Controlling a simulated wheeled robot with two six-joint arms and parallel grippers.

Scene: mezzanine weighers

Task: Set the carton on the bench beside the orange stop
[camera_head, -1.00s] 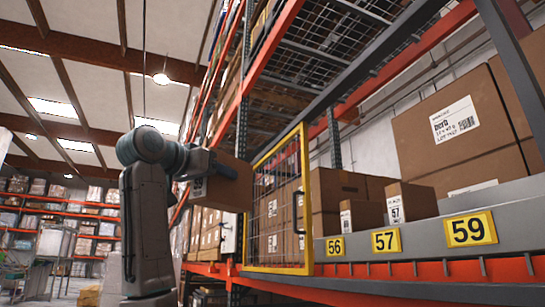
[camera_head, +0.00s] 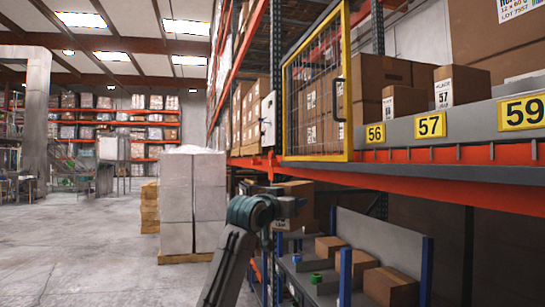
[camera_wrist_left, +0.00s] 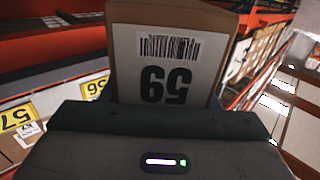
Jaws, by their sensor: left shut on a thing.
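My left gripper (camera_head: 291,207) is shut on a brown carton (camera_head: 301,191) and holds it in front of the rack, above the bench level. In the left wrist view the carton (camera_wrist_left: 168,65) fills the top middle, with a white barcode label reading 59, upside down. The bench (camera_head: 330,287) is a low grey surface with blue posts, below the rack shelf at the lower right. My arm and the held carton cover part of its left end. I cannot pick out the orange stop. My right gripper is not in view.
Cartons (camera_head: 391,286) stand on the bench, with a small green item (camera_head: 316,278) near its front. Above is a shelf with an orange beam (camera_head: 440,178), number plates 56, 57 and 59, and a yellow mesh gate (camera_head: 348,100). A wrapped pallet load (camera_head: 193,200) stands left; open floor lies beyond.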

